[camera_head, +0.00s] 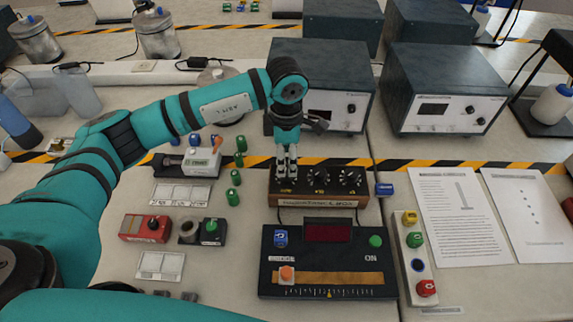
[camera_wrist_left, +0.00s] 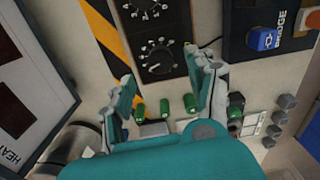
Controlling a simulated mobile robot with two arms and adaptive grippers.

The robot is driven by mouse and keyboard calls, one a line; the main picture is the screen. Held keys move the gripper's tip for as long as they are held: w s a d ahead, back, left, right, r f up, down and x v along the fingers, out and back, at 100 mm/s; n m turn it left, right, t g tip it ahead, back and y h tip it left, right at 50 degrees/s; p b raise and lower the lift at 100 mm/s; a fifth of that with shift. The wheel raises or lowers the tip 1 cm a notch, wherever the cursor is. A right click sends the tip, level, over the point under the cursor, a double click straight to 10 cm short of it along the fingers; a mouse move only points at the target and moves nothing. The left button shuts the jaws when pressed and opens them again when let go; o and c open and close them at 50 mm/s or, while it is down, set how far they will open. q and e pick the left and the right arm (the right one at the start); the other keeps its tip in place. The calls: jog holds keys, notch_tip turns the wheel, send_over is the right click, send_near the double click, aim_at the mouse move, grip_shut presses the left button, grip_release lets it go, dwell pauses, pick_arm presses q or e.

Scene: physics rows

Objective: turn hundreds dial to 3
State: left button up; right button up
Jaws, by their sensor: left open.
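The dial box (camera_head: 328,201) is a dark, wood-edged box with a row of dials, standing behind the display panel. The middle dial (camera_head: 318,179) and right dial (camera_head: 350,179) show in the head view. My left gripper (camera_head: 287,174) points down over the box's left end, hiding most of the leftmost dial. In the wrist view that end dial (camera_wrist_left: 156,59) has a black knob ringed by pale marks, and another dial (camera_wrist_left: 150,9) is at the top edge. The open, empty fingers (camera_wrist_left: 168,78) flank the box end. I cannot read the dial settings. My right gripper is out of view.
A black panel (camera_head: 328,262) with a red display lies in front of the box. Green cylinders (camera_head: 233,197) stand to its left. Grey instruments (camera_head: 345,95) stand behind. A button strip (camera_head: 414,258) and papers (camera_head: 460,220) lie to the right.

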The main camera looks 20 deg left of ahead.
pick_arm(q)
notch_tip(320, 180, down, 5)
jog(key=shift+p, duration=0.35)
jog(key=c, duration=1.1)
